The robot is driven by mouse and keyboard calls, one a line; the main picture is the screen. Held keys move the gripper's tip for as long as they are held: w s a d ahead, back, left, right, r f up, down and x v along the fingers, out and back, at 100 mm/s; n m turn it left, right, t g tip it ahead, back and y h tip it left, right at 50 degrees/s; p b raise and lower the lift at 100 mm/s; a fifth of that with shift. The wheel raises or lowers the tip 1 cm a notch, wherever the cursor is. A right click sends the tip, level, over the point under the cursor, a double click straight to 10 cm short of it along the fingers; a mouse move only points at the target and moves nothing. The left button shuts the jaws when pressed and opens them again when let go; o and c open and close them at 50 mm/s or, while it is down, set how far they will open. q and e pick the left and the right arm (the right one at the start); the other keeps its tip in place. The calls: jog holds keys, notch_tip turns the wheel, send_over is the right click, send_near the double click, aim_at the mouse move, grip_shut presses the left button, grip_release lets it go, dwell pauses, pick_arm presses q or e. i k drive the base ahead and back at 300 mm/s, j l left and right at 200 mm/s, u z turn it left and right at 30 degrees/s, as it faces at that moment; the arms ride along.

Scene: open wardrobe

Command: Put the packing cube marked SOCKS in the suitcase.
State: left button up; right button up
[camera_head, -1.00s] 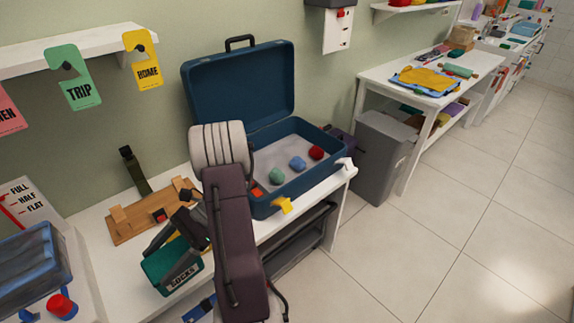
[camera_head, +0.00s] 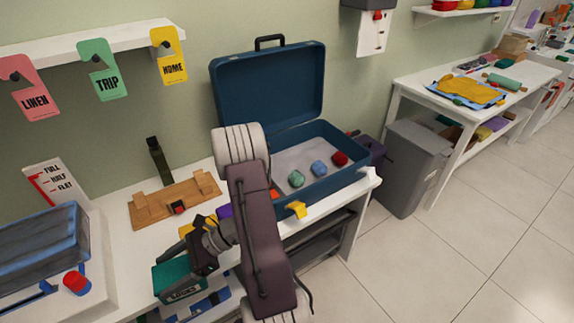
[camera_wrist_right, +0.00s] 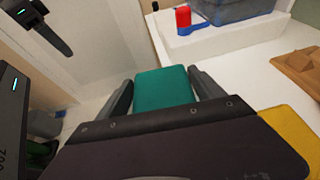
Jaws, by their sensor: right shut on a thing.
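The teal packing cube marked SOCKS (camera_head: 172,274) is held in my right gripper (camera_head: 196,262), near the table's front edge in the head view. Its lettering shows small on the lower side. In the right wrist view the cube (camera_wrist_right: 163,87) sits between the two dark fingers, which press on its sides. The blue suitcase (camera_head: 324,190) stands open on the table, right of my right arm, with its lid (camera_head: 268,90) raised. My forearm hides its left part. My left gripper does not show in the head view.
Inside the suitcase lie small green (camera_head: 296,179), blue (camera_head: 319,169) and red (camera_head: 340,159) bundles. A yellow item (camera_head: 187,230) lies behind my gripper. A wooden stand (camera_head: 160,208) is left of the suitcase. A grey bin (camera_head: 415,165) stands right of the table.

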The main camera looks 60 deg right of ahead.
aim_at(299, 158)
jog(key=l+z, duration=0.2)
jog(key=z, duration=0.25)
jog(key=k+l+z, duration=0.1)
jog(key=l+z, duration=0.15)
jog(key=z, duration=0.2)
jog(key=l+z, duration=0.25)
jog(key=z, duration=0.25)
jog(key=l+z, duration=0.25)
jog(key=z, duration=0.2)
jog(key=i+l+z, duration=0.1)
jog(key=z, duration=0.35)
jog(key=i+l+u, duration=0.1)
jog(key=l+u, duration=0.15)
jog(key=u, duration=0.2)
jog(key=l+u, duration=0.25)
jog(key=u, duration=0.2)
jog(key=l+u, duration=0.3)
jog(key=u, duration=0.15)
jog(key=l+u, duration=0.3)
jog(key=k+l+u, duration=0.1)
jog(key=u, duration=0.15)
jog(key=i, duration=0.95)
